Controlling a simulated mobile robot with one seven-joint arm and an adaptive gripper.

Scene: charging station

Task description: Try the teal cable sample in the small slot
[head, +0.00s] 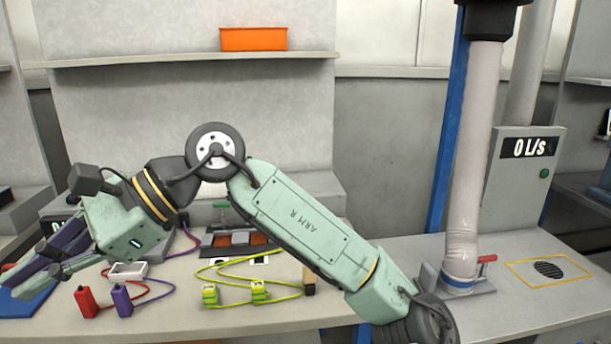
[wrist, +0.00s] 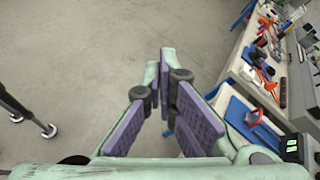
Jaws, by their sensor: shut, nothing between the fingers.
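My gripper (head: 16,285) is at the far left of the head view, over the left end of the bench by a blue mat (head: 30,304). In the wrist view my gripper (wrist: 166,58) has its purple-padded fingers closed together at the tips, with nothing between them, above bare floor beside a bench. I cannot make out a teal cable sample in either view. A dark fixture (head: 212,250) with orange parts and a green handle stands at mid-bench, partly behind my arm. I cannot tell whether the small slot is on it.
Red (head: 87,301) and purple (head: 122,300) plugs on cables lie near a white frame (head: 128,270). Yellow-green connectors (head: 210,295) with a looped cable lie mid-bench. A hose column (head: 463,170) stands right. An orange bin (head: 253,39) sits on the shelf. Tools crowd the bench (wrist: 232,75) at right in the wrist view.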

